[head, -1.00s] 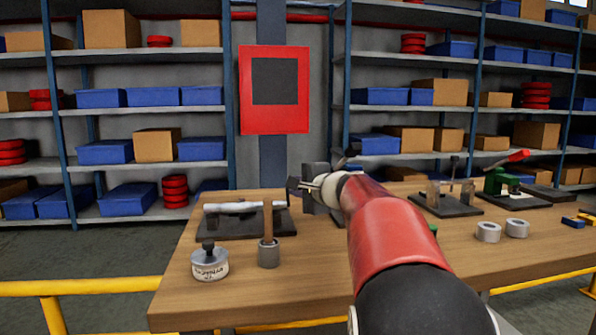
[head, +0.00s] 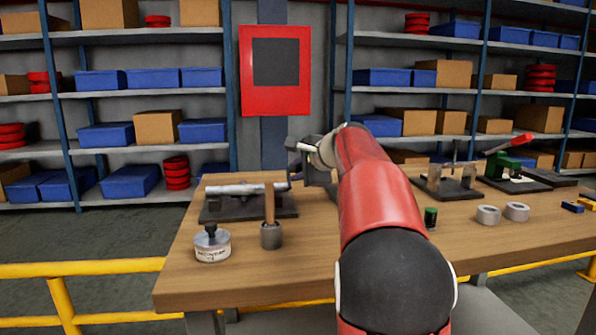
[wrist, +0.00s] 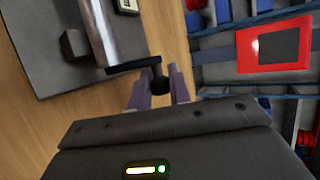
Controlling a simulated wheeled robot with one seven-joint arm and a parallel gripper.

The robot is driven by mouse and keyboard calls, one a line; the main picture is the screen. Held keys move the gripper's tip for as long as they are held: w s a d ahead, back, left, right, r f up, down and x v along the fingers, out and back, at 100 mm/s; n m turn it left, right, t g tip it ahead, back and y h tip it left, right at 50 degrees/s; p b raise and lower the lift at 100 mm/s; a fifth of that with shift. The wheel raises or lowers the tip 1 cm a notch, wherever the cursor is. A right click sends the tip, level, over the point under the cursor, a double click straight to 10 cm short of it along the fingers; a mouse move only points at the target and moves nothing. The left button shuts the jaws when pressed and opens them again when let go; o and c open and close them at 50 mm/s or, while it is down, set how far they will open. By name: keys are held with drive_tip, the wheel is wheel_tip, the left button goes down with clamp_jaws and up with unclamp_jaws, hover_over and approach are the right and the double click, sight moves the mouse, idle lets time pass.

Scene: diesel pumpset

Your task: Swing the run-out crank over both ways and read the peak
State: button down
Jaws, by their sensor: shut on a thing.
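The run-out fixture stands on a dark base plate (head: 222,212) at the left of the bench, with a bright metal shaft (head: 240,189) lying across it. In the wrist view the shaft (wrist: 97,30) ends in a black crank arm (wrist: 133,66) with a round black knob (wrist: 159,84). My gripper (wrist: 158,86) has its two grey fingers on either side of this knob and is shut on it. In the head view my gripper (head: 300,160) is at the shaft's right end, and the crank is mostly hidden. A small gauge face (wrist: 127,4) is cut off at the wrist view's top; its reading cannot be made out.
A labelled round tin (head: 212,246) and a wooden handle in a grey cup (head: 271,236) stand in front of the fixture. To the right are grey rings (head: 488,215), a green-and-black cylinder (head: 430,217) and a red-handled press (head: 508,165). A yellow rail (head: 90,268) runs before the bench.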

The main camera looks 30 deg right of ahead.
drive_tip(key=c, duration=1.3)
unclamp_jaws()
drive_tip(key=v, duration=0.7)
drive_tip(key=shift+s+r, duration=0.15)
drive_tip(key=shift+s, duration=0.2)
